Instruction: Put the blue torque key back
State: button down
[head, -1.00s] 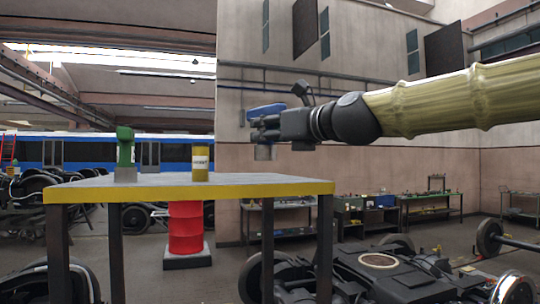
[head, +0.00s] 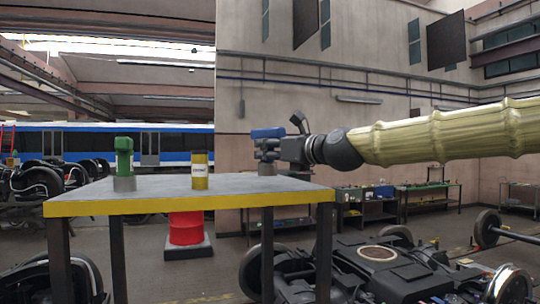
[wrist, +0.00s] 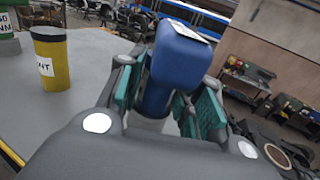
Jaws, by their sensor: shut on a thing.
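The blue torque key (head: 268,133) has a blue head and a grey lower end. My gripper (head: 268,148) is shut on it and holds it upright over the right part of the table (head: 150,203). Its grey lower end (head: 267,168) is at the tabletop; I cannot tell for sure whether it touches. In the wrist view the blue torque key (wrist: 177,60) stands between the teal pads of my gripper (wrist: 168,103), with a white label on its top. Its lower part is mostly hidden by the gripper.
A yellow canister (head: 200,170) with a white label stands at the table's middle. A green tool (head: 124,160) on a grey base stands at the left. Free tabletop lies between them. A red drum (head: 186,228) and dark bogie parts (head: 375,265) are on the floor.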

jog(key=shift+w+f+p, duration=0.15)
jog(key=shift+f+p, duration=0.4)
jog(key=shift+f, duration=0.65)
jog(key=shift+f, duration=0.1)
jog(key=c, duration=1)
grip_release()
jog(key=shift+s+d+b, duration=0.3)
jog(key=shift+s+b, duration=0.1)
jog(key=shift+s, duration=0.05)
jog(key=b+v, duration=0.4)
jog(key=v, duration=0.7)
